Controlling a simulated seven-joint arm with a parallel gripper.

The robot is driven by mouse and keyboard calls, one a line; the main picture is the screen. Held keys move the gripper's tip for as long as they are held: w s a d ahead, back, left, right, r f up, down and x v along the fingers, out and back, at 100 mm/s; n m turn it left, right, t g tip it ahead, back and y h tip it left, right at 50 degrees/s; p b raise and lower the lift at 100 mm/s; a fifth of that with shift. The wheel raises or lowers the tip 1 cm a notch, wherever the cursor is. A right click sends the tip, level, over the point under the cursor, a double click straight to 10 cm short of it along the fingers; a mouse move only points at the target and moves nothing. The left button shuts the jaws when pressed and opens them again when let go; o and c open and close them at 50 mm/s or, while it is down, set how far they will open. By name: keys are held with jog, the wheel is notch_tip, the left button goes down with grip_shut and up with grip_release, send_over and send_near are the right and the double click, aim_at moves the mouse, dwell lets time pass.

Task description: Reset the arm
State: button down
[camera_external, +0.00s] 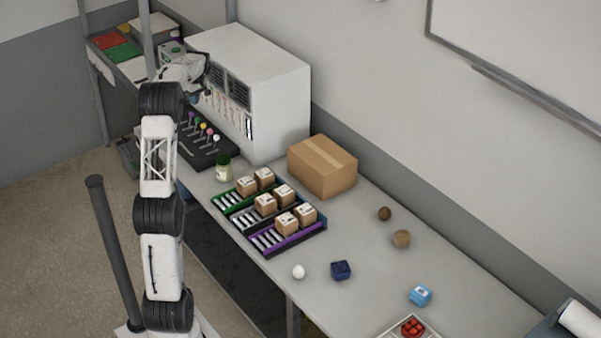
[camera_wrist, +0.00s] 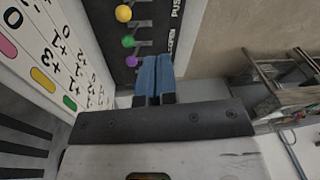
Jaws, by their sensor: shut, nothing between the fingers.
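My arm stands upright at the left of the external view, bent at the top toward the white cabinet. My gripper (camera_wrist: 153,78) shows in the wrist view as two blue fingers pressed together with nothing between them. It points toward the black lever panel (camera_wrist: 150,35), near a purple knob (camera_wrist: 131,61). In the external view the gripper end (camera_external: 198,97) is small and partly lost against the cabinet front, to the left of the white cabinet (camera_external: 270,75).
The lever panel (camera_external: 198,148) has several coloured knobs. A green-lidded jar (camera_external: 223,168), racks of small boxes (camera_external: 274,237), a large carton (camera_external: 322,167), a white ball (camera_external: 298,271) and a dark blue cube (camera_external: 341,270) are on the table.

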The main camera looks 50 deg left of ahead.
jog(key=d+r+m+t, duration=0.1)
jog(key=d+r+m, duration=0.2)
jog(key=d, duration=1.2)
jog(key=d+r+m, duration=0.3)
jog(key=d+m, duration=0.1)
jog(key=d, duration=1.1)
jog(key=d+r+m+t, duration=0.1)
jog(key=d+r+m, duration=0.2)
jog(key=d, duration=1.3)
jog(key=s+d+f+m, duration=0.3)
jog(key=s+d, duration=0.5)
jog(key=d, duration=0.2)
jog(key=s+d+f+m+t, duration=0.1)
jog(key=s+d+f+m, duration=0.3)
jog(key=s+d, duration=0.5)
jog(key=s+d+f+m+t, duration=0.1)
jog(key=s+d+f+m, duration=0.2)
jog(key=s+d, duration=0.5)
jog(key=d, duration=0.3)
jog(key=shift+s+f+m+h, duration=0.15)
jog(key=shift+s+m+h, duration=0.15)
jog(key=shift+m+h, duration=0.1)
